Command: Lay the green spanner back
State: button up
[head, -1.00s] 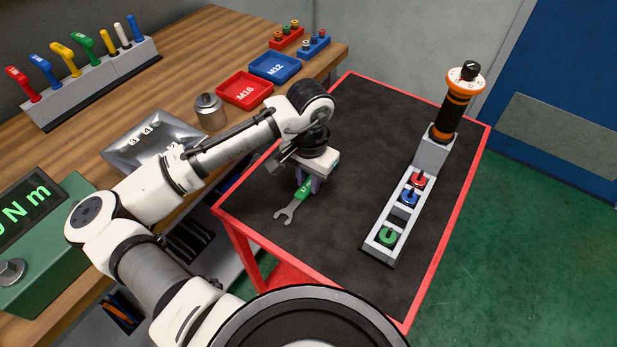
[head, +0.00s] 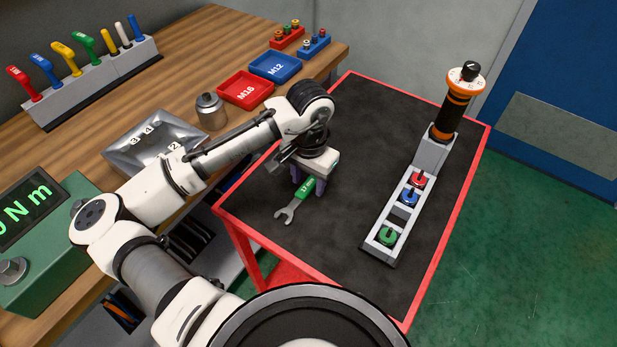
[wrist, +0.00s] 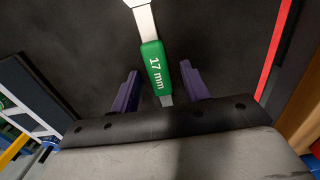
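The green spanner (head: 304,190) lies on the black top of the red-edged cart (head: 340,240), its grey open jaw toward the front left. In the wrist view its green handle (wrist: 156,68), marked 17 mm, runs between my two purple fingers. My gripper (head: 308,181) is over the handle end of the spanner. In the wrist view my gripper (wrist: 159,70) is open, with a gap on each side of the handle. The far end of the handle is partly hidden under my gripper in the head view.
A grey rack (head: 95,85) with several coloured-handled tools stands on the wooden bench. A grey holder (head: 370,240) with red, blue and green pieces and an upright orange-black tool (head: 455,105) stands right on the cart. Bare cart top lies between it and the spanner.

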jog(key=shift+d+r, duration=0.1)
dwell(0.4)
notch_tip(320, 180, up, 14)
jog(key=shift+b, duration=0.3)
jog(key=shift+w+d, duration=0.1)
